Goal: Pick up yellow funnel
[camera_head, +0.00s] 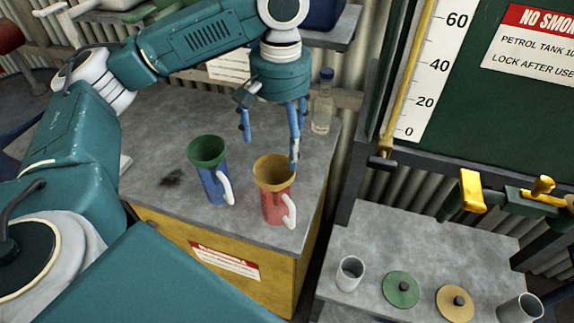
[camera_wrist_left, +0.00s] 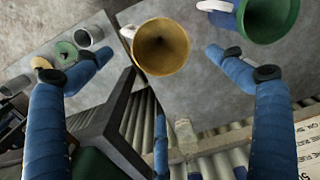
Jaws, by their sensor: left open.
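The yellow funnel (camera_head: 274,168) sits mouth up in the top of a red jug (camera_head: 277,205) with a white handle, on the grey bench top (camera_head: 160,125). My left gripper (camera_head: 270,150) is open and empty, pointing down just above and behind the funnel. One fingertip overlaps the funnel's far rim in the head view; I cannot tell whether it touches. In the left wrist view the funnel (camera_wrist_left: 162,47) shows between the spread blue fingers, near the top. My right gripper is not in view.
A blue jug (camera_head: 214,186) with a green funnel (camera_head: 207,150) stands close left of the red jug. A clear bottle (camera_head: 322,108) stands behind the gripper. A lower bench (camera_head: 420,250) at right holds cups and round lids. The bench's right edge is near the red jug.

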